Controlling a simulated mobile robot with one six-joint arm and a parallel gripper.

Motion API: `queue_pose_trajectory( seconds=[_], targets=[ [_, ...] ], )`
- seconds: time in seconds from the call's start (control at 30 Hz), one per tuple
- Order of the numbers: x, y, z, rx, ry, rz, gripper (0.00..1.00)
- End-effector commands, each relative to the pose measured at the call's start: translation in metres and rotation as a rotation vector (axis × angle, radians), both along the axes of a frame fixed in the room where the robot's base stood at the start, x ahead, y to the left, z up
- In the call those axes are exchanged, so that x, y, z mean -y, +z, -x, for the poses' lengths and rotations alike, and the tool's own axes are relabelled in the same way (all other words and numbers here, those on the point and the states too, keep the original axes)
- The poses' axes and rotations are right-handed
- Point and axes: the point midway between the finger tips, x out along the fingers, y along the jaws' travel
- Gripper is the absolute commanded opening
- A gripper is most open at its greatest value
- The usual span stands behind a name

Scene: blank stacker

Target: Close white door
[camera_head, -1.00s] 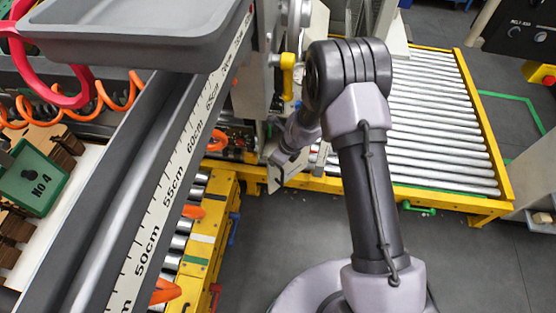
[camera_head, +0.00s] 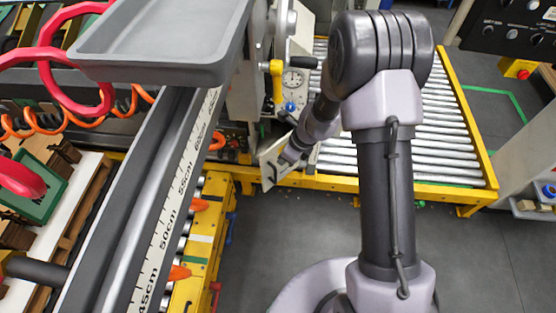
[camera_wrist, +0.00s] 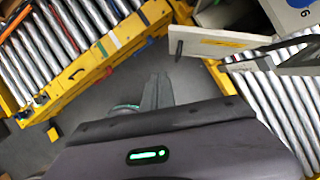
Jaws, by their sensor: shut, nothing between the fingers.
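The white door (camera_head: 270,168) is a small pale panel with a dark handle, standing swung out from the machine, low beside the roller conveyor in the head view. In the wrist view the door (camera_wrist: 215,42) shows at the upper right, with its dark handle at the left end. My gripper (camera_wrist: 157,92) is shut and empty, its fingers pointing at the floor gap to the left of and below the door. In the head view my wrist overlaps the door's right side and hides part of it. I cannot tell whether they touch.
A roller conveyor with a yellow frame (camera_head: 466,125) lies behind and right of my arm. A yellow handle (camera_head: 276,80) and a gauge stand above the door. A grey tray (camera_head: 160,45) and ruler rail (camera_head: 165,235) are at left. Grey floor (camera_head: 290,235) is open in front.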

Motion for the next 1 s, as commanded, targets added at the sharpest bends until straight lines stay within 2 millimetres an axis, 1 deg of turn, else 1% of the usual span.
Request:
queue_pose_trajectory(
  seconds=[0.03, 0.07, 0.13, 0.17, 0.2, 0.23, 0.27, 0.3, 0.33, 0.37, 0.4, 0.5, 0.6, 0.67, 0.73, 1.0],
  targets=[
    [0.000, -0.001, 0.005, -0.012, 0.004, -0.012, 0.00],
    [-0.001, -0.007, 0.011, -0.031, 0.011, -0.033, 0.00],
    [-0.009, -0.034, 0.039, -0.099, 0.048, -0.150, 0.00],
    [-0.016, -0.047, 0.052, -0.123, 0.061, -0.231, 0.00],
    [-0.025, -0.062, 0.067, -0.127, 0.069, -0.360, 0.00],
    [-0.032, -0.071, 0.074, -0.105, 0.063, -0.456, 0.00],
    [-0.036, -0.077, 0.076, -0.062, 0.045, -0.547, 0.00],
    [-0.036, -0.084, 0.074, 0.021, 0.006, -0.644, 0.00],
    [-0.032, -0.088, 0.070, 0.097, -0.030, -0.696, 0.00],
    [-0.026, -0.093, 0.065, 0.175, -0.073, -0.731, 0.00],
    [-0.015, -0.100, 0.059, 0.278, -0.132, -0.751, 0.00],
    [0.017, -0.115, 0.049, 0.477, -0.253, -0.722, 0.00],
    [0.035, -0.122, 0.045, 0.569, -0.306, -0.678, 0.00],
    [0.036, -0.124, 0.041, 0.584, -0.311, -0.670, 0.00],
    [0.030, -0.127, 0.035, 0.586, -0.308, -0.670, 0.00],
    [-0.007, -0.146, -0.008, 0.584, -0.302, -0.672, 0.00]
  ],
)
